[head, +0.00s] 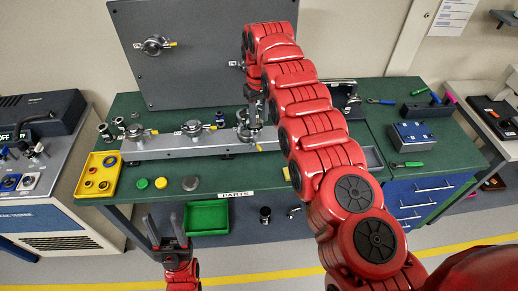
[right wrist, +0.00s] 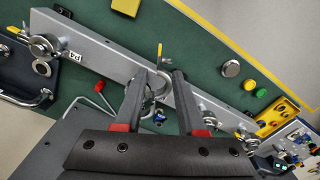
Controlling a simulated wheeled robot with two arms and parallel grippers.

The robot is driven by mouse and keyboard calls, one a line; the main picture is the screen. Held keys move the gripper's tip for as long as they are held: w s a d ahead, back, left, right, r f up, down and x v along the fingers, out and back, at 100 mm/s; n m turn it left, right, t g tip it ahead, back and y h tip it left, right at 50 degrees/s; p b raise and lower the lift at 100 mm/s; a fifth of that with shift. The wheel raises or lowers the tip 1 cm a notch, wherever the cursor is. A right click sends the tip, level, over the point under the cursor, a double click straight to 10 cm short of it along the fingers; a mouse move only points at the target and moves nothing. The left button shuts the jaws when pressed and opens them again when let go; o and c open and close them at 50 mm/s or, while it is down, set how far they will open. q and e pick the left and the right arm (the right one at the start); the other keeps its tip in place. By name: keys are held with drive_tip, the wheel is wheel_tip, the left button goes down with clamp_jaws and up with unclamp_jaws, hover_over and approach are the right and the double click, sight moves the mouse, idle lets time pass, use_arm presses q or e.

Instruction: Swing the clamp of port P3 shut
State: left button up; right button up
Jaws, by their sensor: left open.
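A long grey manifold (head: 180,147) lies on the green bench with several round clamped ports on top. Below my right gripper is a port (head: 250,134) that I take for P3, one before the port labelled P4 (right wrist: 43,45) in the right wrist view. Its clamp (right wrist: 159,92) is a metal ring with a yellow-tipped lever (right wrist: 160,52) pointing away from the gripper. My right gripper (right wrist: 160,73) is open, its fingertips on either side of the clamp; contact is unclear. My left gripper (head: 164,220) is open and empty in front of the bench.
A grey upright panel (head: 190,80) stands behind the manifold. A yellow parts tray (head: 98,175), green and yellow caps (head: 142,184) and a metal disc (head: 190,183) lie in front of it. A green bin (head: 207,217) sits below the bench edge. A blue box (head: 411,135) and tools lie right.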

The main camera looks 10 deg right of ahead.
drive_tip(key=b, duration=0.8)
approach(259, 147)
wheel_tip(259, 147, down, 5)
drive_tip(key=shift+a+f, duration=0.1)
wheel_tip(259, 147, down, 3)
drive_tip(key=shift+r+p, duration=0.15)
drive_tip(key=shift+p, duration=0.75)
drive_tip(key=shift+f, duration=0.2)
clamp_jaws()
